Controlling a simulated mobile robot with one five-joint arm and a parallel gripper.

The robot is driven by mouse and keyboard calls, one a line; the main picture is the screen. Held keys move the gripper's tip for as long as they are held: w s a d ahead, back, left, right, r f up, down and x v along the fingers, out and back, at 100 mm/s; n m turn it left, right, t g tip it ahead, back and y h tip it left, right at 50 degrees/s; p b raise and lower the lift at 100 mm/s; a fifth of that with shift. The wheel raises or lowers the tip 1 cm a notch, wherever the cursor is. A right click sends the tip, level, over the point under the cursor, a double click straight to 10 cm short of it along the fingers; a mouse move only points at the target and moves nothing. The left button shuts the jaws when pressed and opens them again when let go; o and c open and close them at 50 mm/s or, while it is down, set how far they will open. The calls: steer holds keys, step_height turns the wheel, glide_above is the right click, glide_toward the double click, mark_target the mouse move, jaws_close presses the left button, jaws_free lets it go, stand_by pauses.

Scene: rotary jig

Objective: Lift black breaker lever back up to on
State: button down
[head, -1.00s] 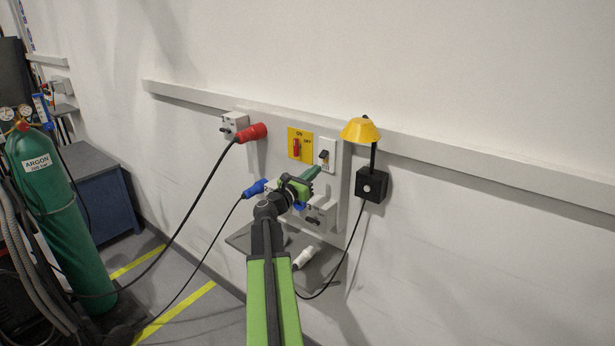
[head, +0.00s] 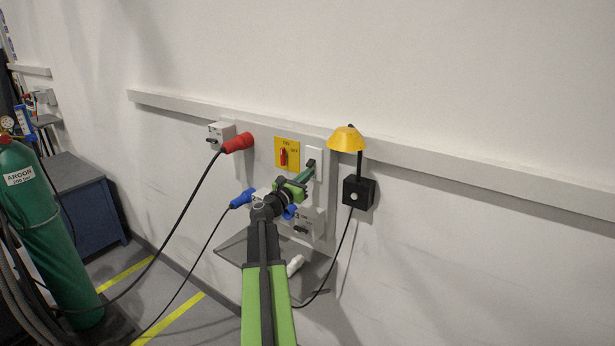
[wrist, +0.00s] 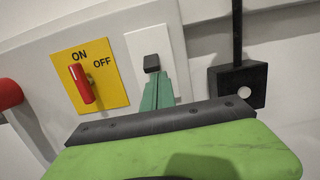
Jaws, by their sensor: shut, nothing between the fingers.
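The black breaker lever (wrist: 152,63) stands out from a white plate (wrist: 139,43) on the wall panel. In the head view the lever (head: 311,163) shows small at the tip of my gripper. My gripper (wrist: 155,82) is shut and empty, its green fingers together just under the lever. The fingertips look to be at or touching the lever's underside; I cannot tell whether there is a small gap. In the head view my gripper (head: 307,169) reaches up and right to the white plate. The lower part of the plate is hidden behind the fingers.
Left of the white plate is a red rotary handle (head: 284,156) on a yellow ON/OFF plate (head: 293,146). A red plug (head: 238,143) and a blue plug (head: 242,198) with cables are further left. A yellow-shaded lamp (head: 346,138) and black box (head: 358,192) stand close on the right.

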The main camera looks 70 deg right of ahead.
mark_target(312, 163)
steer(key=shift+a+r+p, duration=0.2)
steer(key=shift+r+p, duration=0.1)
steer(key=shift+r, duration=0.05)
steer(key=shift+w+a+r+p, duration=0.1)
steer(key=shift+a+r+p, duration=0.1)
steer(key=shift+r+p, duration=0.35)
steer(key=shift+w+a+r+p, duration=0.1)
steer(key=shift+a+r+p, duration=0.1)
steer(key=shift+r+p, duration=0.3)
steer(key=shift+f, duration=0.25)
steer(key=w+a+r+p, duration=0.1)
steer(key=a+r+p, duration=0.5)
steer(key=r+p, duration=0.1)
steer(key=shift+w+a+r, duration=0.2)
steer(key=shift+w+a, duration=0.05)
